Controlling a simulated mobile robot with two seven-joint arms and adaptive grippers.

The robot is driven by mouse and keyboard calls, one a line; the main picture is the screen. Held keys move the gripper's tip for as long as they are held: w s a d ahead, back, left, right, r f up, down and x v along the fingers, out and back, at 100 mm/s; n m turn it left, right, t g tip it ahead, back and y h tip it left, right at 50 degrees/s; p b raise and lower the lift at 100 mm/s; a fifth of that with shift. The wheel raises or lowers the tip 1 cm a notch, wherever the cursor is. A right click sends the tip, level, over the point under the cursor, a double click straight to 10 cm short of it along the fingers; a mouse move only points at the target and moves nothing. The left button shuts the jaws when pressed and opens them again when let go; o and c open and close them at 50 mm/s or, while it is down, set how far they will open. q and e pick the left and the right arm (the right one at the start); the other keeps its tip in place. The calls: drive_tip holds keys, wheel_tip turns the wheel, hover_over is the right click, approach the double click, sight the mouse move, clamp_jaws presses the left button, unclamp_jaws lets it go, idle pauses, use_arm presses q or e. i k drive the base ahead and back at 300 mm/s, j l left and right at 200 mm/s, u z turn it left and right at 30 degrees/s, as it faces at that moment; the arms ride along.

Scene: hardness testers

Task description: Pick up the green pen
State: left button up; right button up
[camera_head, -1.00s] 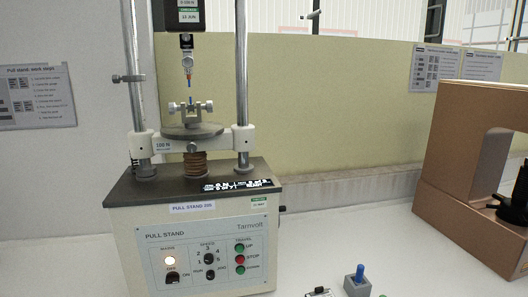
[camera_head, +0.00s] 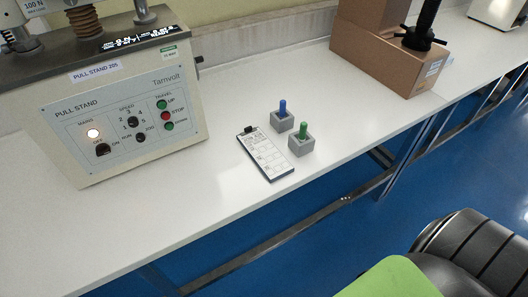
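The green pen (camera_head: 304,130) stands upright in a small grey block holder (camera_head: 301,146) on the white bench. Only its upper part shows; its lower end is hidden in the block. A blue pen (camera_head: 283,107) stands upright in a second grey block (camera_head: 282,122), just behind and to the left. Neither of my grippers is in view.
A clipboard with a printed sheet (camera_head: 265,154) lies left of the holders. The pull stand (camera_head: 125,125) is at the left, a brown box machine (camera_head: 385,62) behind right. The bench front edge runs diagonally below the holders. A black ribbed object (camera_head: 470,250) and green surface (camera_head: 392,280) are lower right.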

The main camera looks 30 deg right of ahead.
sight(302, 125)
drive_tip(key=z, duration=1.25)
drive_tip(key=i+l+u, duration=0.15)
drive_tip(key=l, duration=0.25)
drive_tip(key=l+u, duration=0.15)
drive_tip(key=l, duration=0.25)
drive_tip(key=i+l+u, duration=0.15)
drive_tip(key=l, duration=0.25)
